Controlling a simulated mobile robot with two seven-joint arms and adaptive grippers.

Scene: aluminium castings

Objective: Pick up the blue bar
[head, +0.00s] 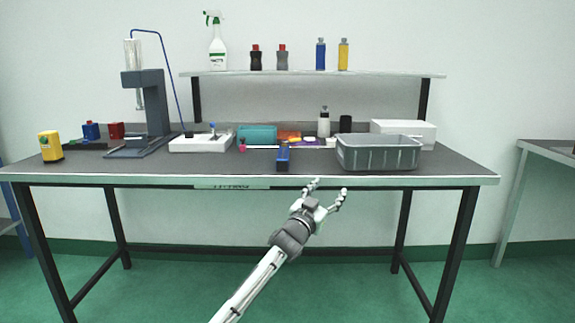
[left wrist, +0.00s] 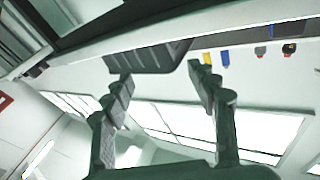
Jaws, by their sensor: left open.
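The blue bar (head: 283,155) lies on the dark table top close to the front edge, near the middle in the head view. Its near end faces me and looks darker blue. My left gripper (head: 329,187) is open and empty in front of the table. In the head view it shows below and to the right of the bar, apart from it. In the left wrist view the two spread fingers of my left gripper (left wrist: 160,76) have nothing between them, and I cannot make out the bar there. My right gripper is not in view.
A grey bin (head: 378,155) stands right of the bar, near the table's front edge (head: 420,181). A teal tray (head: 257,135) and a white box (head: 200,144) are behind and left. A grey stand (head: 147,105) is farther left. A shelf (head: 310,74) carries bottles.

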